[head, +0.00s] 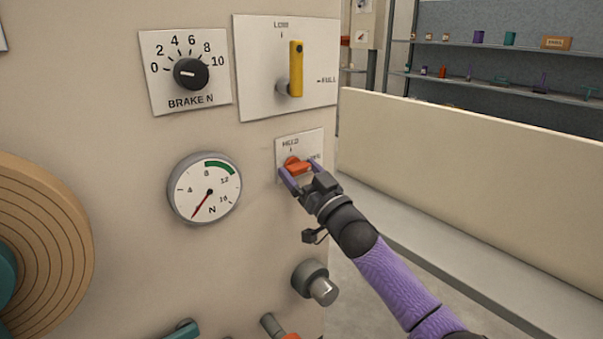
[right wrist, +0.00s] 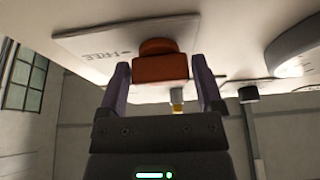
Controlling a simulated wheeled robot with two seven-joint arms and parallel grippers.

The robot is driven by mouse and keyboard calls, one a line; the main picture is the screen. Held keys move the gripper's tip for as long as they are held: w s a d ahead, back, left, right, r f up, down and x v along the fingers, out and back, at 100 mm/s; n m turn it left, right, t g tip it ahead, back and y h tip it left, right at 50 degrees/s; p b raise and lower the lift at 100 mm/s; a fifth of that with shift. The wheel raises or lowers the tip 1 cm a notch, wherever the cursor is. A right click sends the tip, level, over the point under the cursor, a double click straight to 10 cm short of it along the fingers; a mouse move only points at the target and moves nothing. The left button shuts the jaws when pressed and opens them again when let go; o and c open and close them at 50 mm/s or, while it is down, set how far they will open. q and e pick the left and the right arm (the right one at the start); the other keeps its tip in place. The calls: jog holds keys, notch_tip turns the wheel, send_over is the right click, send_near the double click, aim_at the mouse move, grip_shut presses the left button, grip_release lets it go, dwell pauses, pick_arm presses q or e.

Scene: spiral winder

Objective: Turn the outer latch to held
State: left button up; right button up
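The outer latch (head: 295,164) is a small orange knob on a white plate marked HELD above and, partly covered, FREE at right. In the head view it lies roughly sideways, not pointing up at HELD; its exact angle is partly hidden by my gripper. My right gripper (head: 300,174) is at the latch, with one purple finger on each side. In the right wrist view, the orange latch (right wrist: 161,66) sits between the fingertips of my right gripper (right wrist: 161,80), with narrow gaps seeming to show. The FREE label is left of it there. My left gripper is not in view.
Above are a yellow lever (head: 296,68) on its LOOSE/FULL plate and the black brake dial (head: 190,73). A round gauge (head: 205,188) is to the left, its needle low. A grey knob (head: 316,284) sticks out below. A low cream wall (head: 460,185) stands right.

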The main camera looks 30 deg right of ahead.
jog(key=c, duration=0.9)
